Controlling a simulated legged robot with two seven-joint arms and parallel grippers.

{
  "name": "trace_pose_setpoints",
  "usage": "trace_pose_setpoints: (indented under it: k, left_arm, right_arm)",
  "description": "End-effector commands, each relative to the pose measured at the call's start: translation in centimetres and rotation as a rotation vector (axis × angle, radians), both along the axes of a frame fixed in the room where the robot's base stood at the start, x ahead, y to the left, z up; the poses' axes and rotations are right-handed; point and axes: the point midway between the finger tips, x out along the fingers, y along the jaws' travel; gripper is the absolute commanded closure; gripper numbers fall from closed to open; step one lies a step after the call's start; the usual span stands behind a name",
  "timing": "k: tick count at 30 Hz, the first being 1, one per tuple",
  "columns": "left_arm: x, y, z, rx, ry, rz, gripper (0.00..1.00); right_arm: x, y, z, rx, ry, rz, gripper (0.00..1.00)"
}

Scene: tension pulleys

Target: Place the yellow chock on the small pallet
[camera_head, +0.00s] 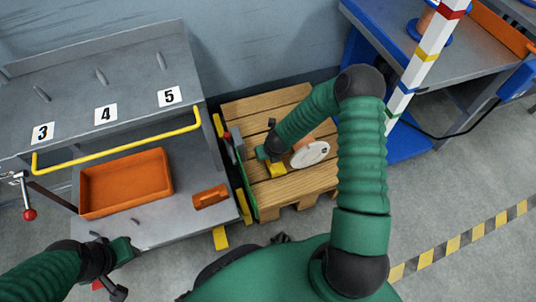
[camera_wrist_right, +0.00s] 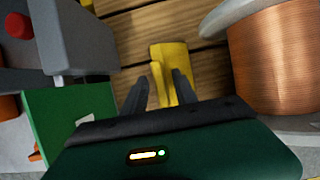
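The yellow chock (camera_head: 277,171) is on the wooden slats of the small pallet (camera_head: 306,184), near its middle, beside a spool. In the right wrist view the chock (camera_wrist_right: 170,53) lies just beyond and between the fingers, over the pallet planks (camera_wrist_right: 208,72). My right gripper (camera_head: 268,153) is over the pallet at the chock. Its fingers (camera_wrist_right: 160,82) are spread apart, one on either side of the chock's near part; the right finger overlaps it in view. Whether they touch it is unclear. My left gripper (camera_head: 118,270) is at the lower left, away from the pallet, its fingers unclear.
A spool of copper wire (camera_wrist_right: 279,58) with a pale flange stands right beside the right gripper. A grey device with a red knob (camera_head: 235,142) is at the pallet's left edge. An orange tray (camera_head: 127,211) sits on the grey workbench. A striped post (camera_head: 425,57) stands at right.

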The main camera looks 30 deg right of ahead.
Motion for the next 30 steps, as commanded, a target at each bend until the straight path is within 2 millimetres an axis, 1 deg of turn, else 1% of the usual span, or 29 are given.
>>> trace_pose_setpoints:
  k: [5, 7, 11, 15, 18, 21, 24, 26, 28, 29, 30]
  left_arm:
    - [0.0, 0.0, 0.1, 0.000, 0.000, 0.000, 0.64]
    - [0.0, 0.0, 0.6, 0.000, 0.000, 0.000, 0.64]
    - [0.0, 0.0, 2.3, 0.000, 0.000, 0.000, 0.64]
    - [0.0, 0.0, 4.4, 0.000, 0.000, 0.000, 0.64]
    - [0.0, 0.0, 5.4, 0.000, 0.000, 0.000, 0.64]
    - [0.0, 0.0, 6.1, 0.000, 0.000, 0.000, 0.64]
    - [0.0, 0.0, 6.3, 0.000, 0.000, 0.000, 0.64]
    - [0.0, 0.0, 6.2, 0.000, 0.000, 0.000, 0.64]
    - [0.0, 0.0, 6.2, 0.000, 0.000, 0.000, 0.64]
    - [0.0, 0.0, 6.2, 0.000, 0.000, 0.000, 0.64]
    - [0.0, 0.0, 6.2, 0.000, 0.001, 0.000, 0.64]
  right_arm:
    - [0.0, 0.0, 0.2, 0.000, 0.000, 0.000, 0.66]
    - [-0.2, 0.0, 0.9, 0.000, -0.001, 0.000, 0.66]
    - [-1.1, 0.2, 3.6, -0.001, -0.001, 0.002, 0.66]
    - [-2.5, 0.5, 7.3, -0.002, -0.002, 0.001, 0.66]
    - [-3.4, 0.7, 9.3, -0.002, -0.001, 0.001, 0.66]
    - [-4.0, 0.9, 10.6, -0.001, -0.001, 0.001, 0.66]
    - [-4.3, 1.1, 11.3, -0.009, -0.001, 0.024, 0.66]
    - [-4.2, 1.8, 12.0, -0.045, -0.003, 0.137, 0.66]
    - [-3.9, 3.2, 13.6, -0.142, -0.006, 0.427, 0.66]
    - [-3.9, 4.2, 14.6, -0.202, -0.005, 0.603, 0.66]
    - [-4.2, 5.6, 16.1, -0.297, -0.001, 0.878, 0.66]
